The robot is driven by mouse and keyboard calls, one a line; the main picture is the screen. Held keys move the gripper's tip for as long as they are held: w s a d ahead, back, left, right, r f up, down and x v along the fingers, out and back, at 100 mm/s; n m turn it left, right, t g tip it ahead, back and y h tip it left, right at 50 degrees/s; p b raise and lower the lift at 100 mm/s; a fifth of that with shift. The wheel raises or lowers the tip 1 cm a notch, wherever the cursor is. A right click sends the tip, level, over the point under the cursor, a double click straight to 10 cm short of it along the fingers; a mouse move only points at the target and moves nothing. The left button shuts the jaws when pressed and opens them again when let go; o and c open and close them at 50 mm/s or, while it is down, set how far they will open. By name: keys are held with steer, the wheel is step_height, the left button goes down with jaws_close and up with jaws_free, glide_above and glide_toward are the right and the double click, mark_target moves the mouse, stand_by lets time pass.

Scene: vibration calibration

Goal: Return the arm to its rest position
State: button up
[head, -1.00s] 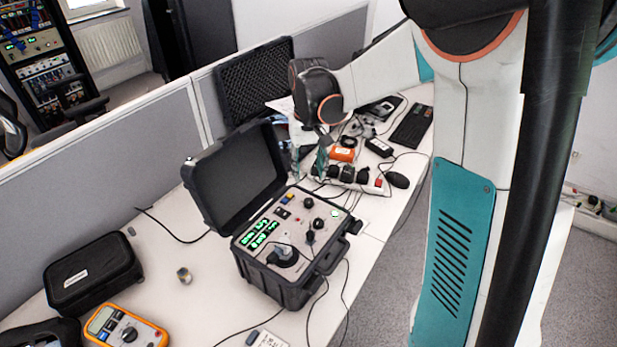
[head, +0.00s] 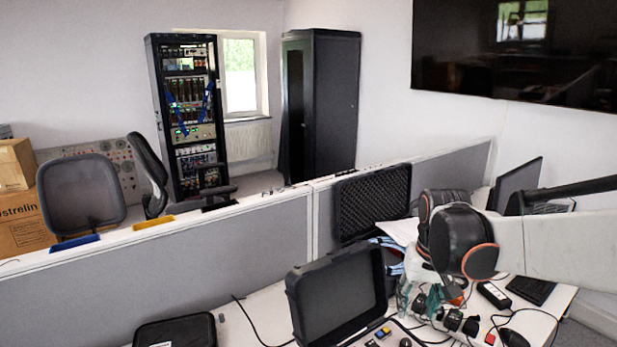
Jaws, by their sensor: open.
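My arm (head: 555,245) reaches in from the right edge of the head view, with a dark, orange-ringed wrist joint. My gripper (head: 420,299) hangs below that joint, pointing down over the cluttered part of the desk. Its teal fingers are small and blend with the things behind them. They look apart, with nothing seen held. The open black calibrator case (head: 335,299) stands to its left, lid raised; only the top of its panel shows at the bottom edge. The gripper appears apart from the case.
A grey partition (head: 220,255) runs behind the desk. A foam-lined black lid (head: 372,203) and a monitor (head: 516,184) stand near the arm. A black pouch (head: 176,333) is at lower left.

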steer(key=s+a+r+t, duration=0.1)
steer(key=s+a+t, duration=0.1)
steer(key=s, duration=0.6)
steer(key=s+a+r+n+t, duration=0.1)
steer(key=s+a+r+t, duration=0.1)
steer(key=s, duration=0.7)
steer(key=shift+r+n+t, duration=0.15)
steer(key=shift+n+t, duration=0.15)
steer(key=shift+t, duration=0.5)
steer(key=shift+w, duration=0.1)
stand_by(1.6)
